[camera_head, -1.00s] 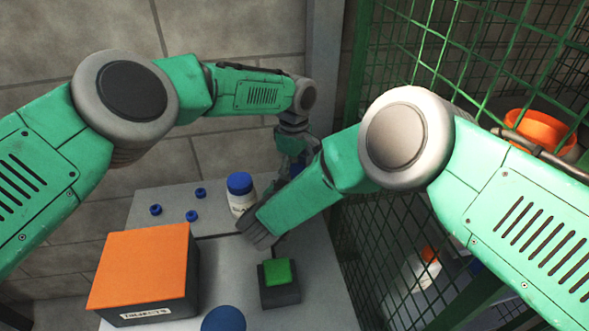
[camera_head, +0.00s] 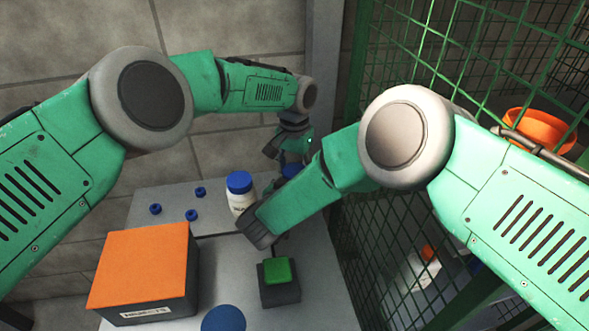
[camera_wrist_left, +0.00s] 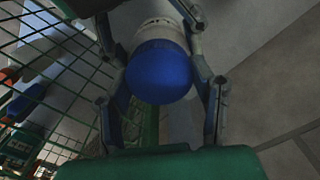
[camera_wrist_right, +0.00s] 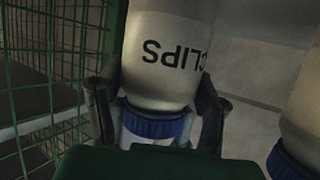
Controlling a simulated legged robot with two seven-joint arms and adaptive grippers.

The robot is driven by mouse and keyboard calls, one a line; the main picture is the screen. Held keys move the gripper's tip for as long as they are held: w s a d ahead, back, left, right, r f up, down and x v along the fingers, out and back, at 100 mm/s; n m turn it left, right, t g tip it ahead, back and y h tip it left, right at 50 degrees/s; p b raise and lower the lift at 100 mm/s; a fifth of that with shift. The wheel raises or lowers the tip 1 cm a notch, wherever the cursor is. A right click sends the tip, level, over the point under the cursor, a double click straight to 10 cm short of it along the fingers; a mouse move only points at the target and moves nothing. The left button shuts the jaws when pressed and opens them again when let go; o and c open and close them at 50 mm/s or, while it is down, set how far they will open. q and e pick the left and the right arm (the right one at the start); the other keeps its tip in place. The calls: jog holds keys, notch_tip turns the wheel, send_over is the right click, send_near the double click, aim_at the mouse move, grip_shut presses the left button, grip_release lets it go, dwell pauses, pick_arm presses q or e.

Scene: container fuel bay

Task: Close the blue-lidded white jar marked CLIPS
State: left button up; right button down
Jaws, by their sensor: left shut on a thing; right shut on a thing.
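The white jar marked CLIPS (camera_wrist_right: 165,62) stands between the fingers of my right gripper (camera_wrist_right: 152,95) in the right wrist view, its lettering upside down there. My right gripper is shut on it. A blue lid (camera_wrist_left: 160,72) sits between the fingers of my left gripper (camera_wrist_left: 162,100) in the left wrist view, with the white jar right behind it. My left gripper is shut on the lid. In the head view the lid (camera_head: 291,170) shows just below my left gripper (camera_head: 284,150), and my right forearm hides the jar and my right gripper. I cannot tell whether the lid is fully seated.
Another blue-lidded white jar (camera_head: 240,194) stands close on the left. An orange-topped box (camera_head: 140,265), a green button on a dark block (camera_head: 279,284) and a blue dome (camera_head: 223,318) stand nearer. Green mesh (camera_head: 385,240) bounds the right.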

pick_arm(q)
jog(key=shift+o, duration=0.2)
jog(key=m, duration=0.4)
jog(key=shift+w+a+r, duration=0.1)
jog(key=shift+w, duration=0.15)
pick_arm(e)
jog(key=shift+s+a, duration=0.1)
jog(key=shift+a, duration=0.05)
pick_arm(q)
jog(key=m, duration=0.5)
jog(key=shift+w+m, duration=0.1)
jog(key=shift+m, duration=0.3)
jog(key=o, duration=1.3)
pick_arm(e)
jog(key=shift+f, duration=0.1)
pick_arm(q)
jog(key=shift+o, duration=0.2)
jog(key=shift+s, duration=0.2)
notch_tip(320, 180, up, 12)
jog(key=shift+w, duration=0.15)
pick_arm(e)
jog(key=shift+c, duration=2)
grip_release()
